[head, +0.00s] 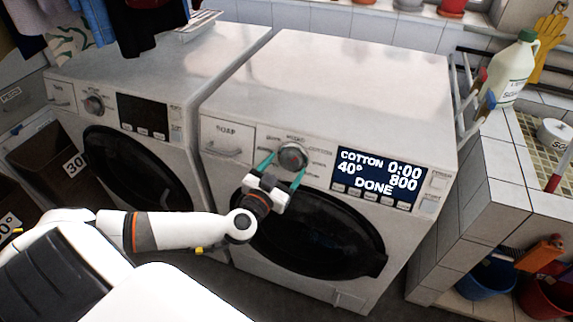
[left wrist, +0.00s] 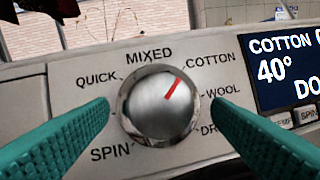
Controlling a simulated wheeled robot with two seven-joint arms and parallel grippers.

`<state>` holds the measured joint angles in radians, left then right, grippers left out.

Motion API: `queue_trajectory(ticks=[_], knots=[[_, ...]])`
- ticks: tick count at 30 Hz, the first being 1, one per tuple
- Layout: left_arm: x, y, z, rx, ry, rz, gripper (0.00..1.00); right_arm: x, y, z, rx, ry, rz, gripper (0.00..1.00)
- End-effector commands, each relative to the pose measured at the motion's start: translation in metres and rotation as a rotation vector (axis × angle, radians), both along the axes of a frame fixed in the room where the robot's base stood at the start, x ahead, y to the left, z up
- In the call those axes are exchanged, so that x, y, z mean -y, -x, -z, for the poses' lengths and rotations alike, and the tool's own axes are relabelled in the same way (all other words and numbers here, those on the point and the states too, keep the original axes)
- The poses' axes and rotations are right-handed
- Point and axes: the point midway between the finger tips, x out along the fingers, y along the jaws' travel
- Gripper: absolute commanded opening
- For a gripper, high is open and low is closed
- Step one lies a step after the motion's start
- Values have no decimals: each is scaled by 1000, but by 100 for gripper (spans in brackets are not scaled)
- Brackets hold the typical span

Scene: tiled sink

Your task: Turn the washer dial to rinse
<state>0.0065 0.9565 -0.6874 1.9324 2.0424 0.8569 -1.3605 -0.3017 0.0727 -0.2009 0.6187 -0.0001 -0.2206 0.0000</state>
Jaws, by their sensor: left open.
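The silver washer dial (head: 292,157) is on the front panel of the right-hand washer (head: 345,80). In the left wrist view the dial (left wrist: 158,104) has a red mark pointing up and right, toward COTTON. Labels around it read QUICK, MIXED, COTTON, WOOL and SPIN; one at lower right is partly covered by a finger, and no rinse label is readable. The display (head: 377,179) reads COTTON, 40°, 0:00, 800, DONE. My left gripper (head: 282,170) is open, its teal fingers on either side of the dial, with gaps visible in the wrist view. My right gripper is not in view.
A second washer (head: 150,75) stands at left, with its own dial (head: 94,105). The soap drawer (head: 227,139) is left of the dial, and the round door (head: 310,232) is below. A tiled ledge (head: 490,190) with a soap jug (head: 515,70) stands at right.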

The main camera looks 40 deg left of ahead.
Motion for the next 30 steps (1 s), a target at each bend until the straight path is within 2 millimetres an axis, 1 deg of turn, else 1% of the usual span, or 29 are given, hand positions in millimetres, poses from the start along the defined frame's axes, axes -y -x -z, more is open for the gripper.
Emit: queue_trajectory(ticks=[1,5,14,15,22,26,30], knots=[[-1,-6,0,2,0,-1,73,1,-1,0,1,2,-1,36],[-1,-14,0,0,1,0,73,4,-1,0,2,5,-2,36],[-1,-15,0,-1,1,1,73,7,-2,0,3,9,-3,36],[-1,-15,0,-1,1,1,66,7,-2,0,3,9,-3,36],[-1,-15,0,-1,1,1,29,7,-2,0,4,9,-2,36],[-1,-15,-1,0,4,0,28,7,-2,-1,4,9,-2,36],[-1,-15,-3,5,27,-7,28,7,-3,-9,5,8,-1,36]])
